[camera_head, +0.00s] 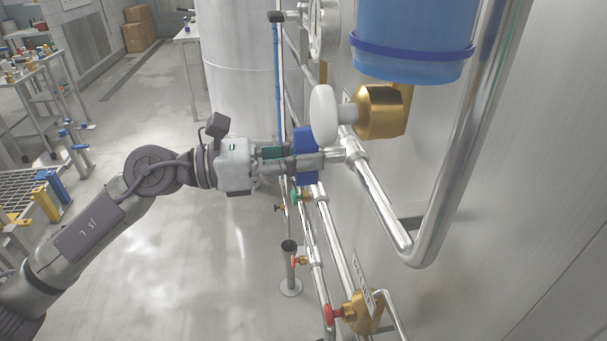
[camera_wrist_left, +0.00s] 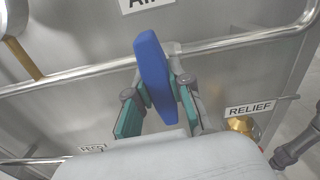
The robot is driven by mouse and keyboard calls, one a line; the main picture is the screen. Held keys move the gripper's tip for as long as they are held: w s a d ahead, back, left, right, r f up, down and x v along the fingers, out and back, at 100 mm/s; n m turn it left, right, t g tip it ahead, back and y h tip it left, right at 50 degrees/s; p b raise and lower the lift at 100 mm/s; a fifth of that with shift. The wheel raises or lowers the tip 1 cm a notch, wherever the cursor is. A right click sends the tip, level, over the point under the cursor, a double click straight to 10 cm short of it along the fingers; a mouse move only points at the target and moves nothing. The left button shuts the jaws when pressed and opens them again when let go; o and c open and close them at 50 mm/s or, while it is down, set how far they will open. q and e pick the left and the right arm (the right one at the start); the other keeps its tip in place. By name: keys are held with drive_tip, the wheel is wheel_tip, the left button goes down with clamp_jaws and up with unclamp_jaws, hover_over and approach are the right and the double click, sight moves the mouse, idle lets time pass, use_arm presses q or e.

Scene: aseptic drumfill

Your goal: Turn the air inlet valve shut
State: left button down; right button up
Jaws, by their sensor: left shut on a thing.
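The air inlet valve shows as a blue handle (camera_head: 306,147) on a steel pipe fitting beside the large steel vessel. In the left wrist view the blue handle (camera_wrist_left: 151,70) stands nearly upright, slightly tilted, crossing the horizontal pipe. A partly cut-off sign (camera_wrist_left: 142,4) above it reads "AI". My left gripper (camera_head: 302,163) is shut on the blue handle, its teal-padded fingers (camera_wrist_left: 160,100) on either side of it. The valve body behind the handle is mostly hidden. My right gripper is in neither view.
A brass valve with a white round knob (camera_head: 324,114) sits just above my left gripper, below a blue container (camera_head: 414,40). A bent steel pipe (camera_head: 430,225) runs at the right. Below are a red-handled brass valve (camera_head: 360,312) and thin pipes.

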use_arm(q)
drive_tip(key=shift+f+m+b, duration=0.1)
drive_tip(key=shift+m+b, duration=0.4)
drive_tip(key=shift+b, duration=0.05)
drive_tip(key=c, duration=1)
unclamp_jaws()
drive_tip(key=shift+c, duration=0.2)
drive_tip(key=shift+a, duration=0.1)
drive_tip(key=s+a, duration=0.2)
drive_tip(key=a, duration=0.9)
drive_tip(key=shift+s+a, duration=0.2)
drive_tip(key=shift+a, duration=0.15)
